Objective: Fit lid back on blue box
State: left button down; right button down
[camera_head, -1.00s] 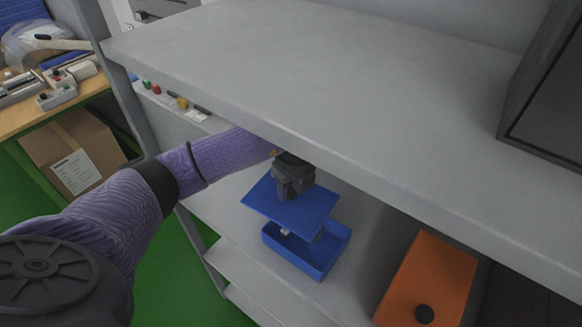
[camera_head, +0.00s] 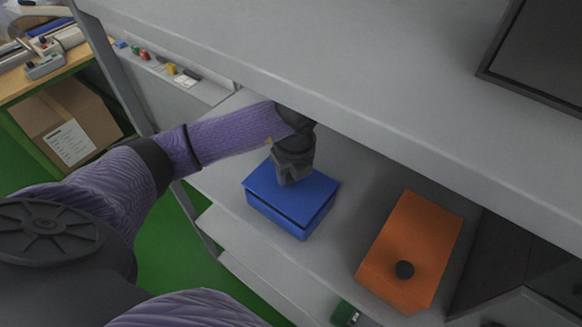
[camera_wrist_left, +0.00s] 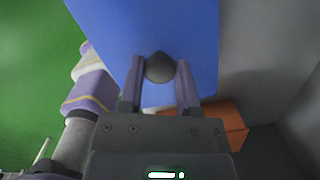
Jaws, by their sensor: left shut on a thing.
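The blue lid (camera_head: 318,187) lies over the blue box (camera_head: 270,212) on the shelf below the grey top, covering its opening. A dark gap shows along the front right edge, so I cannot tell whether the lid is fully seated. My left gripper (camera_head: 290,180) is above the lid. In the left wrist view, the left gripper (camera_wrist_left: 160,72) is shut on the lid's dark round knob (camera_wrist_left: 159,67), with the blue lid (camera_wrist_left: 185,25) filling the upper middle. My right gripper is not in view.
An orange box with a lid (camera_head: 425,235) and black knob stands right of the blue box. A grey shelf post stands left. A cardboard box (camera_head: 68,135) is at the far left.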

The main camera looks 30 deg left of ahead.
pick_arm(q)
jog(key=shift+f, duration=0.15)
dwell(0.5)
jog(key=shift+f, duration=0.5)
dwell(1.3)
jog(key=shift+f+b, duration=0.4)
jog(key=shift+s+f, duration=0.2)
jog(key=shift+f, duration=0.15)
